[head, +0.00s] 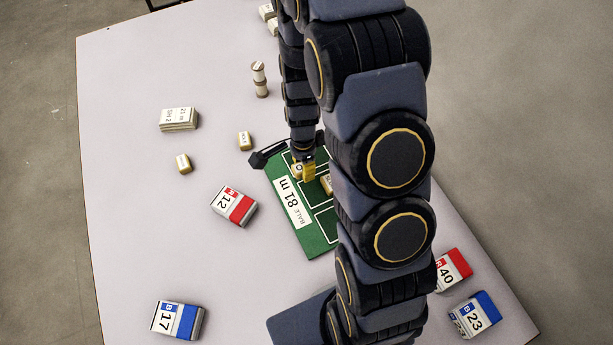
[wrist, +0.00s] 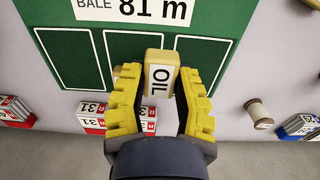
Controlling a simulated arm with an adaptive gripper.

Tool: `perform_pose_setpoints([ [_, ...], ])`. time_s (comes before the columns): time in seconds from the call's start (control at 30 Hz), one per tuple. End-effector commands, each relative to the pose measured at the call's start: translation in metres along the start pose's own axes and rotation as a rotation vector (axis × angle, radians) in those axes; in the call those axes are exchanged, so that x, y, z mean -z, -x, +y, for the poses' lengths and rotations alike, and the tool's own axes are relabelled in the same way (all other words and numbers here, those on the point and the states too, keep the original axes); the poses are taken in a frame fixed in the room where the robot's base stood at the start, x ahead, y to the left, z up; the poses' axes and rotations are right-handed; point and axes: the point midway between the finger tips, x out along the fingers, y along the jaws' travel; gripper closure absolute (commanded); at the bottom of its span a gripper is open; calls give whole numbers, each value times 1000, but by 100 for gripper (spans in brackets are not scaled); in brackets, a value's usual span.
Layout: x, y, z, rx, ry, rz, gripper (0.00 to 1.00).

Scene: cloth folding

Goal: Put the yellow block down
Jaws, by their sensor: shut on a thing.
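The yellow block (wrist: 160,75), pale yellow with a white "OIL" label, stands between my gripper's yellow fingers (wrist: 160,98) in the wrist view. My gripper is shut on it. In the head view my gripper (head: 304,170) is over the green board (head: 316,240), which has white-outlined fields and a "BALE 81 m" label. The board also shows in the wrist view (wrist: 115,45). I cannot tell whether the block touches the board. Another tan block (head: 326,184) shows on the board beside my gripper, partly hidden by my arm.
Two small tan blocks (head: 245,141) (head: 183,163) lie left of the board. Nearby are the red "12" pack (head: 233,206), blue "17" pack (head: 177,320), a card stack (head: 178,119) and spools (head: 260,80). Red "40" (head: 452,270) and blue "23" (head: 475,314) packs are at right.

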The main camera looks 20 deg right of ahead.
Motion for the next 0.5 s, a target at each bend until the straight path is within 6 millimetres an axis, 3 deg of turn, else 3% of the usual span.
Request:
perform_pose_setpoints([
  [0.4, 0, -44, 1, -2, 0, -1, 96],
  [0.5, 0, -47, 0, -1, 0, -1, 96],
])
